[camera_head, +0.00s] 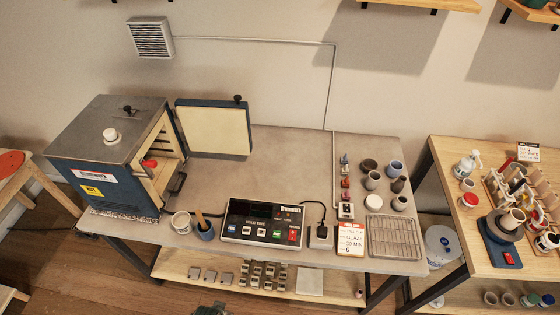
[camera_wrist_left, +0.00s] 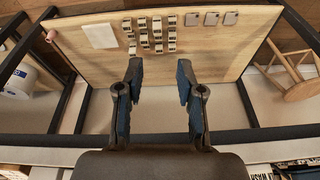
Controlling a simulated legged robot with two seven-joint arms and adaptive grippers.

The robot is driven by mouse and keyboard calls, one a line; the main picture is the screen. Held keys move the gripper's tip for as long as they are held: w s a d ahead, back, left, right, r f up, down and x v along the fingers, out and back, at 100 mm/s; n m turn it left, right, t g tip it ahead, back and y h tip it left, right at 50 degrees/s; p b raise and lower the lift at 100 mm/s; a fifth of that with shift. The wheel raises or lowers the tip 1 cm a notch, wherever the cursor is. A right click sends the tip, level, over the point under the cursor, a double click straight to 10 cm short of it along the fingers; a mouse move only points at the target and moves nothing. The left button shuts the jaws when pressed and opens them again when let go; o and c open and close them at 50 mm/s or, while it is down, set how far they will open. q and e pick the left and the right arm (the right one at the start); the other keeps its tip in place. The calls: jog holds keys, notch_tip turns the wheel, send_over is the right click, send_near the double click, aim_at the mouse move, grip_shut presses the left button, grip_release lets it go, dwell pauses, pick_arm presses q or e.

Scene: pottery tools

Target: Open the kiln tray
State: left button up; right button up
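The kiln (camera_head: 105,155) is a blue box with a grey top at the left end of the table. Its door (camera_head: 213,128) stands swung open, showing a pale inner face. The opening faces right and shows pale inner walls, a small red item (camera_head: 149,163) and a dark handle (camera_head: 178,183) low at the mouth. How far the tray sits inside is hard to tell. My left gripper (camera_wrist_left: 158,85) is open and empty in the wrist view, with the lower shelf beyond its fingers. A dark tip at the head view's bottom edge may be part of it. My right gripper is not in view.
A wire rack (camera_head: 394,237) and several pots are at right. The middle of the table behind the panel is clear.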

pick_arm(q)
jog(key=s+f+b, duration=0.2)
jog(key=s+f, duration=0.3)
jog(key=f, duration=0.7)
jog(key=s+a+f+g+b, duration=0.1)
jog(key=s+f, duration=0.4)
jog(key=f, duration=0.6)
jog(key=s+a+f+b, duration=0.1)
jog(key=s+f+b, duration=0.2)
jog(key=f, duration=0.9)
jog(key=shift+s+f+g+b, duration=0.3)
jog(key=shift+s+g, duration=0.1)
jog(key=shift+s, duration=0.55)
jog(key=s+f, duration=0.1)
jog(key=s, duration=0.1)
jog(key=s+a+f, duration=0.1)
jog(key=s, duration=0.1)
jog(key=s+f+b, duration=0.1)
jog(key=s+f, duration=0.1)
jog(key=shift+s+a, duration=0.1)
jog(key=shift+a, duration=0.05)
jog(key=c, duration=0.3)
jog(key=shift+s+a+f, duration=0.1)
jog(key=shift+s, duration=0.15)
jog(key=c, duration=0.4)
jog(key=shift+s, duration=0.1)
grip_shut()
